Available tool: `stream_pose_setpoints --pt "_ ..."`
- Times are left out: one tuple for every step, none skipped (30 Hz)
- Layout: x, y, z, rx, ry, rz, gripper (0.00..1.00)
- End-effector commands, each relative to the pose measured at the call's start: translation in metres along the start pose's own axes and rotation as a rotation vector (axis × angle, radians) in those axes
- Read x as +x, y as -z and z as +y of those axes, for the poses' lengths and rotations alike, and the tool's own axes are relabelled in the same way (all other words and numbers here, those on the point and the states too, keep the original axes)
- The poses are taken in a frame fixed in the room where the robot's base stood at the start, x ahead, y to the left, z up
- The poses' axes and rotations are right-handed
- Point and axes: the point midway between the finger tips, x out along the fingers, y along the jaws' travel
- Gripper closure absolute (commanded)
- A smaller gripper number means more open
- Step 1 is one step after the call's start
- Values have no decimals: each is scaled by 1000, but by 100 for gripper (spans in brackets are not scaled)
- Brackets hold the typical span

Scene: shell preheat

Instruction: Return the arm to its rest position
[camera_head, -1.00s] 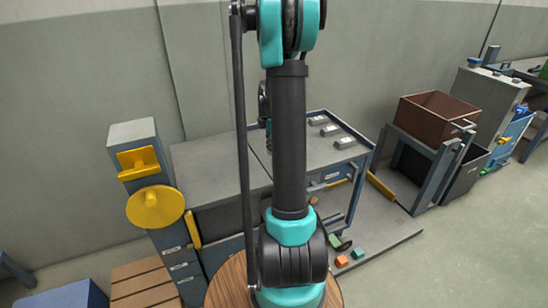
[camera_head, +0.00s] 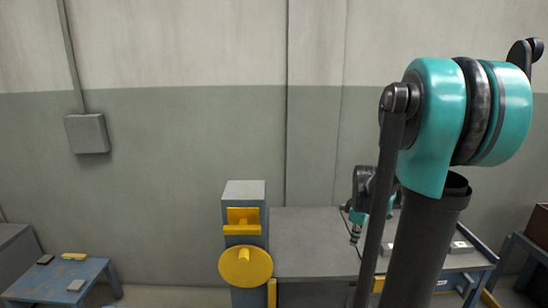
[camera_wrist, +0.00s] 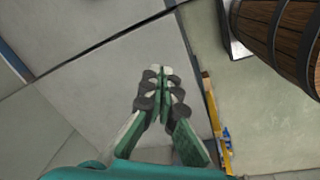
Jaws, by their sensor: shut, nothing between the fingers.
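My gripper is small in the head view (camera_head: 355,235), partly hidden behind my own arm links. It hangs over or in front of the grey-topped bench (camera_head: 308,245); the exact gap to the top is hard to tell. In the wrist view the green and dark fingers (camera_wrist: 160,76) are closed together with nothing between them. My arm, teal and black, is folded upright on the right of the head view.
A blue-grey post (camera_head: 245,192) with a yellow disc (camera_head: 238,266) stands left of the bench. A low blue table (camera_head: 88,270) is at far left. A wooden barrel (camera_wrist: 284,35) shows in the wrist view. The wall (camera_head: 180,170) lies behind.

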Motion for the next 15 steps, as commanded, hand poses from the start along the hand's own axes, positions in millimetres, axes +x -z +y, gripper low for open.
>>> stream_pose_setpoints --pt "-1 1 -23 83 -18 14 100" --pt "-1 1 -35 139 -28 23 100" --pt "0 1 -50 216 -41 37 100" --pt "0 1 -61 273 -49 47 100" --pt "1 0 -72 331 -57 60 100" --pt "3 -1 -88 407 -65 76 100" --pt "4 -2 -98 464 -71 90 100" --pt "6 -3 -109 519 -76 104 100" --pt "8 -5 -122 589 -80 122 100" --pt "10 -7 -131 639 -83 136 100" --pt "12 -8 -140 685 -84 148 100" --pt "14 -10 -150 742 -85 165 100" --pt "16 -12 -156 780 -85 175 100" --pt "18 -13 -162 816 -84 185 100" --pt "20 -15 -168 854 -83 197 100"
